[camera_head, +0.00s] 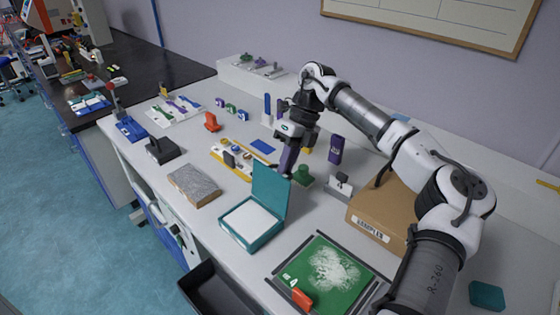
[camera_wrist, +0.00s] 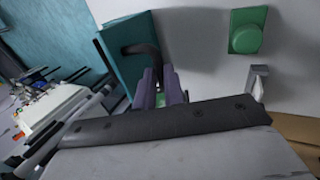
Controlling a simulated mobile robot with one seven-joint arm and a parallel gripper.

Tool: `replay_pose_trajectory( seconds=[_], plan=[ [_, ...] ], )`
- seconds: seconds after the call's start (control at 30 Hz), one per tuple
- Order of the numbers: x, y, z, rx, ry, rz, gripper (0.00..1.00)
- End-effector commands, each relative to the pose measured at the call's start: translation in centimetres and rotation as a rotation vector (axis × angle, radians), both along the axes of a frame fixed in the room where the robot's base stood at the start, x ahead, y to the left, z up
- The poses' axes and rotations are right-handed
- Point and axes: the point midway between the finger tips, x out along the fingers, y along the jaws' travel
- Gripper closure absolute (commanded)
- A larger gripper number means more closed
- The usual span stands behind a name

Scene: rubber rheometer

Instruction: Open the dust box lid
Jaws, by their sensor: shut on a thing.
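The teal dust box (camera_head: 241,239) stands on the bench in the head view, with something white and flat inside. Its teal lid (camera_head: 268,192) stands up, nearly upright, at the back edge of the box. My gripper (camera_head: 288,172), with purple fingers, is at the back of the lid near its upper right side. In the wrist view my gripper (camera_wrist: 159,88) is shut around the end of a dark curved handle (camera_wrist: 146,50) on the teal lid (camera_wrist: 122,37). The fingertips' exact contact is partly hidden.
A green mat with white powder (camera_head: 345,285) and an orange tool lies in front right. A cardboard box (camera_head: 375,222) stands right of it. A grey slab (camera_head: 194,185) lies left of the dust box. A green knobbed block (camera_head: 302,173) is close behind my gripper.

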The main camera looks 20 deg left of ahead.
Motion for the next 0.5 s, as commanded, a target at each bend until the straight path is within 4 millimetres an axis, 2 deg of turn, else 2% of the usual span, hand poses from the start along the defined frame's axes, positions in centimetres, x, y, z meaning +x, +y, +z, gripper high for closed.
replay_pose_trajectory(
  seconds=[0.03, 0.1, 0.5],
  plan=[
    [-0.1, 0.0, -0.7, 0.003, 0.043, 0.009, 1.00],
    [0.2, -0.1, -1.0, 0.015, 0.078, 0.011, 1.00],
    [1.2, -0.5, -2.0, 0.048, 0.165, 0.009, 1.00]
  ],
)
